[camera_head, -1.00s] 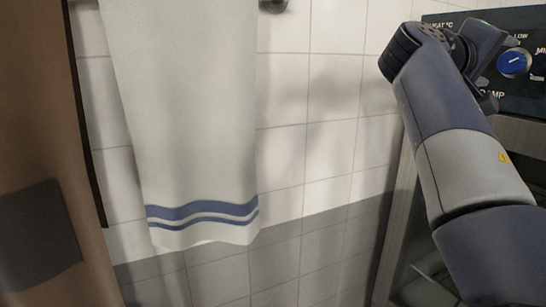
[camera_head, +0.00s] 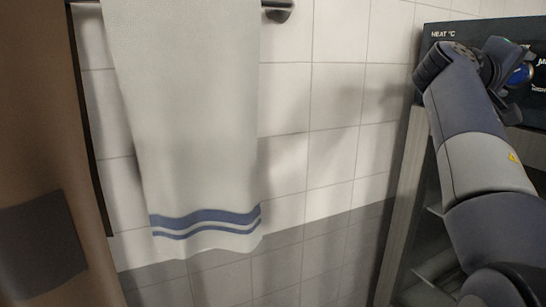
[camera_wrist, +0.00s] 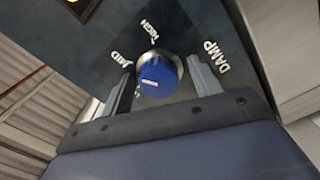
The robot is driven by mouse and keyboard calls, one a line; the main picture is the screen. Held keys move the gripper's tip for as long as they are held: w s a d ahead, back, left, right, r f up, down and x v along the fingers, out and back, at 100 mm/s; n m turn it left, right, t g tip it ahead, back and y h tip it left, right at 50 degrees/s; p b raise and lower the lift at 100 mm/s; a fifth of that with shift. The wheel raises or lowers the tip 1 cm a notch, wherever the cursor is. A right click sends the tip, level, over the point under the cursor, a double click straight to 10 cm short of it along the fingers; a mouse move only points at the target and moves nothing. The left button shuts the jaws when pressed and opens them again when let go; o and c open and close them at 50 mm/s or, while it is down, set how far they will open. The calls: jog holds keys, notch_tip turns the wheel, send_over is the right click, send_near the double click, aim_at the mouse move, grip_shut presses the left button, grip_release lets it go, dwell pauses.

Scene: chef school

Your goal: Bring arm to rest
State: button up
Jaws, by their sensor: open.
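In the wrist view my gripper (camera_wrist: 161,90) is open. Its two grey fingers stand on either side of a blue knob (camera_wrist: 158,77) with a white mark, on a dark control panel (camera_wrist: 105,45). I cannot tell whether the fingers touch the knob. In the head view my arm reaches up at the right, bent at the wrist, in front of the panel (camera_head: 436,40). The knob (camera_head: 521,74) is partly hidden there behind my gripper.
A white towel with blue stripes (camera_head: 185,120) hangs from a rail (camera_head: 277,10) on the tiled wall (camera_head: 335,100). A brown upright surface (camera_head: 40,120) stands at the far left. Below the panel is an appliance frame (camera_head: 405,195). Space before the wall is open.

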jog(key=s+a+n+p, duration=0.4)
jog(key=a+n+p, duration=0.1)
jog(key=a+n, duration=0.5)
jog(key=shift+n+p, duration=0.3)
jog(key=shift+n, duration=0.5)
jog(key=shift+s+a, duration=0.1)
